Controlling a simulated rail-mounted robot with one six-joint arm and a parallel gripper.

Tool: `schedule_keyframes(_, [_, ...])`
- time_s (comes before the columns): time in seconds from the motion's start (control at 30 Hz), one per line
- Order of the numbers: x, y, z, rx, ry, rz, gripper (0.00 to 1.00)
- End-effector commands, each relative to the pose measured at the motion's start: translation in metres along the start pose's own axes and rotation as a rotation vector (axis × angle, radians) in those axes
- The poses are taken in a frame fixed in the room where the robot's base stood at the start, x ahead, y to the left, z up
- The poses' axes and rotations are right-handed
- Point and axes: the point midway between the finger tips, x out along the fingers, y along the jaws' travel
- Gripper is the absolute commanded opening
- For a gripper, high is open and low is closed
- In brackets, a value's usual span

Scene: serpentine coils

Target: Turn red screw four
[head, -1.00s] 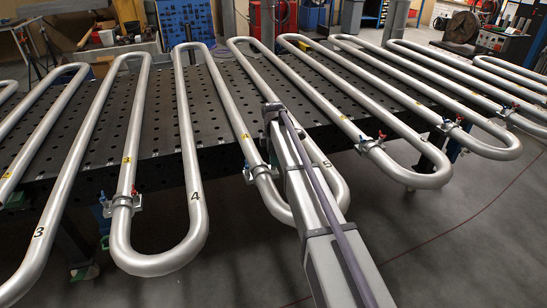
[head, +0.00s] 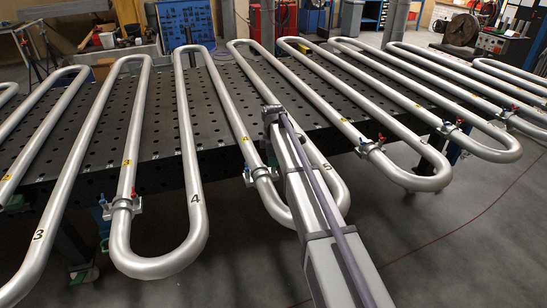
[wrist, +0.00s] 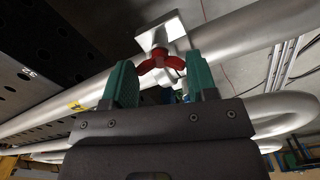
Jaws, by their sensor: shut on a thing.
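The red screw (wrist: 160,62) shows in the wrist view as a wing-shaped head below a pale metal clamp plate (wrist: 160,32) on a steel pipe. My gripper (wrist: 160,68) has two green-padded fingers, one on each side of the wings, and is shut on the screw. In the head view my arm reaches to the clamp (head: 262,174) on the coil in the middle, beside a yellow label. The fingers and this screw are hidden behind or too small to make out there.
Steel serpentine coils (head: 190,150) run across a black perforated table (head: 230,100). Other clamps with red and blue handles sit at the left (head: 122,203) and right (head: 370,146). Pipe bends overhang the table's front edge. Grey floor (head: 450,230) is open at the lower right.

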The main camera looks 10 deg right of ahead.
Motion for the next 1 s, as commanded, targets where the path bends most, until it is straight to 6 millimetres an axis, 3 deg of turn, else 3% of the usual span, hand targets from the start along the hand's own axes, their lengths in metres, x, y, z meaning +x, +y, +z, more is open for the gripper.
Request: schedule_keyframes(1.0, [-0.0005,0.0007,-0.0001,0.929,0.001,0.001,0.29])
